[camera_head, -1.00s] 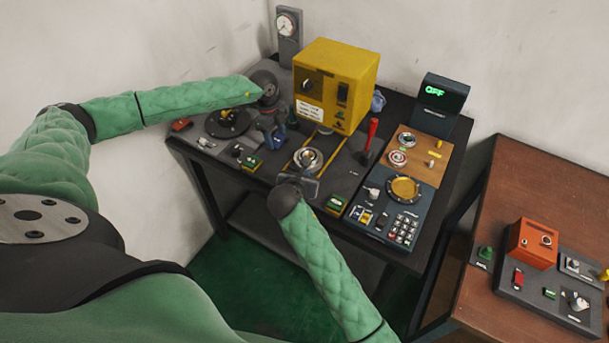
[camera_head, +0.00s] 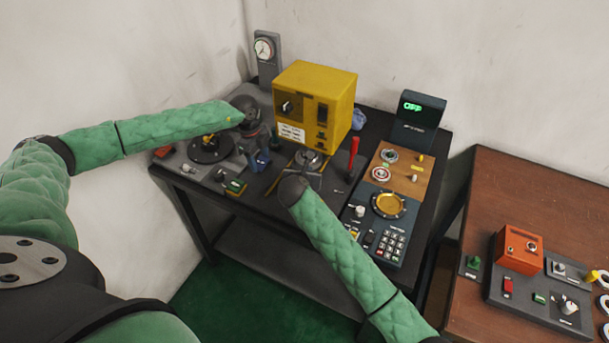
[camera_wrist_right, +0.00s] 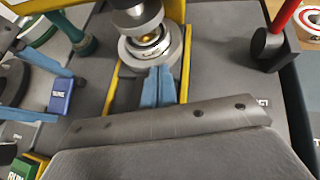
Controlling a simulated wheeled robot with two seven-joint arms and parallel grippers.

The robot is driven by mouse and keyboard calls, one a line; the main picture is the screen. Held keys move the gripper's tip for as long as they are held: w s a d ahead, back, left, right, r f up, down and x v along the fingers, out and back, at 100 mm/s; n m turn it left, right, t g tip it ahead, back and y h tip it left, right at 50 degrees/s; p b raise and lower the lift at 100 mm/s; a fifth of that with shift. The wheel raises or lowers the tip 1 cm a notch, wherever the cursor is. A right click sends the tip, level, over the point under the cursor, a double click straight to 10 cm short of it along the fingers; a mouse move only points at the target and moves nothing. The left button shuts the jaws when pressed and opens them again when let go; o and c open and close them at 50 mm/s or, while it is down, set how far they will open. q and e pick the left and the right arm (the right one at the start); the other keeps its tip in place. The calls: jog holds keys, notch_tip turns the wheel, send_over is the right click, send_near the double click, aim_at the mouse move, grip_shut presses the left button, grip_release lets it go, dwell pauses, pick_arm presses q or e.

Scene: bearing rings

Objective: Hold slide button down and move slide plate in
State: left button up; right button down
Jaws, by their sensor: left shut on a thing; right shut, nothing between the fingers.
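The slide plate (camera_wrist_right: 127,70) carries a round metal bearing fixture (camera_head: 311,160) and sits between yellow rails in front of the yellow press box (camera_head: 316,100). In the wrist view the fixture is under the press's round ram (camera_wrist_right: 135,15). My right gripper (camera_wrist_right: 158,85) is shut and empty, its blue fingertips against or very near the plate's front. My left gripper (camera_head: 260,158) is at the blue slide button (camera_wrist_right: 60,95), left of the rails, and is shut on it.
A red-handled lever (camera_head: 353,155) stands right of the rails. A green button (camera_head: 234,186) is in front of my left gripper. A keypad panel (camera_head: 388,243) and a display reading OFF (camera_head: 420,108) are at the right. A second brown table (camera_head: 520,200) stands further right.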

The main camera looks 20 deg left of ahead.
dwell(0.3)
pick_arm(q)
jog(key=shift+f, duration=0.1)
pick_arm(e)
jog(key=shift+s+d, duration=0.1)
jog(key=shift+s, duration=0.3)
jog(key=s, duration=0.2)
jog(key=shift+s+d, duration=0.25)
jog(key=shift+s, duration=0.1)
jog(key=v, duration=1)
jog(key=shift+s, duration=0.2)
pick_arm(q)
jog(key=o, duration=1)
jog(key=shift+o, duration=0.2)
